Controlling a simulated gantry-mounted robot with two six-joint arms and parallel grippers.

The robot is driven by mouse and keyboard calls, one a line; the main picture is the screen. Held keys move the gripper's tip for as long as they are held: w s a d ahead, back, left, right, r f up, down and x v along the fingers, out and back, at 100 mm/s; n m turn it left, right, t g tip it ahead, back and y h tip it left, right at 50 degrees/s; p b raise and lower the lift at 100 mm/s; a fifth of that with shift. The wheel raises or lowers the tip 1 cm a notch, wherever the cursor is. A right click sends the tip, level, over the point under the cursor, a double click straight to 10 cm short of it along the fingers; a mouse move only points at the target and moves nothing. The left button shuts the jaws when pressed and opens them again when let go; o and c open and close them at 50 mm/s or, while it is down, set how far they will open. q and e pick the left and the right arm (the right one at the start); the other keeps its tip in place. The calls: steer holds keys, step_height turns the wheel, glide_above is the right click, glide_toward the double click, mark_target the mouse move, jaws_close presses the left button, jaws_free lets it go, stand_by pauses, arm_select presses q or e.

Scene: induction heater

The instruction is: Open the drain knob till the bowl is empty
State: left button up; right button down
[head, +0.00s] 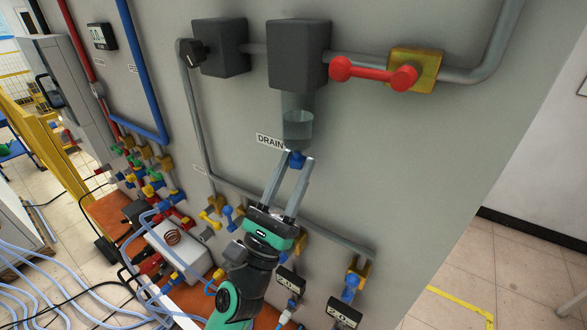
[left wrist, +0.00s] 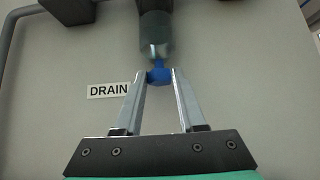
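The glass bowl (head: 298,125) hangs under a dark grey box on the wall panel and holds clear liquid in its lower part. Its lower end also shows in the left wrist view (left wrist: 155,42). The small blue drain knob (head: 297,161) sits just below it, beside the DRAIN label (head: 270,141); the knob also shows in the left wrist view (left wrist: 159,74). My left gripper (head: 298,157) comes up from below with its fingertips apart, one on each side of the knob. The fingertips are very close to it; firm contact is not clear. My right gripper is not in view.
A red-handled valve (head: 373,74) is to the right of the bowl and a black knob (head: 192,52) to the left. Pipes run along the panel. Yellow and blue valves (head: 228,215) and a blue-handled valve (head: 351,286) are lower down. Hoses lie at the lower left.

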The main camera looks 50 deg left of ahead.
arm_select(q)
jaws_close()
steer(key=n+g+y+b, duration=0.1)
steer(key=y, duration=0.2)
steer(key=n+g+y+b, duration=0.2)
steer(key=y, duration=0.1)
steer(key=n+g+y+b, duration=0.1)
steer(key=g+y, duration=0.1)
steer(key=y, duration=0.2)
steer(key=shift+w+d+f+n, duration=0.1)
steer(key=shift+d+f+n, duration=0.05)
steer(key=shift+d+n, duration=0.2)
steer(key=n+g+y+b, duration=0.3)
steer(key=g+y, duration=0.1)
steer(key=shift+w+g+y, duration=0.1)
steer(key=shift+g+y, duration=0.2)
steer(key=shift+n+g+y+b, duration=0.65)
steer(key=shift+g+y+b, duration=0.3)
steer(key=shift+g, duration=0.35)
steer(key=shift+r, duration=0.2)
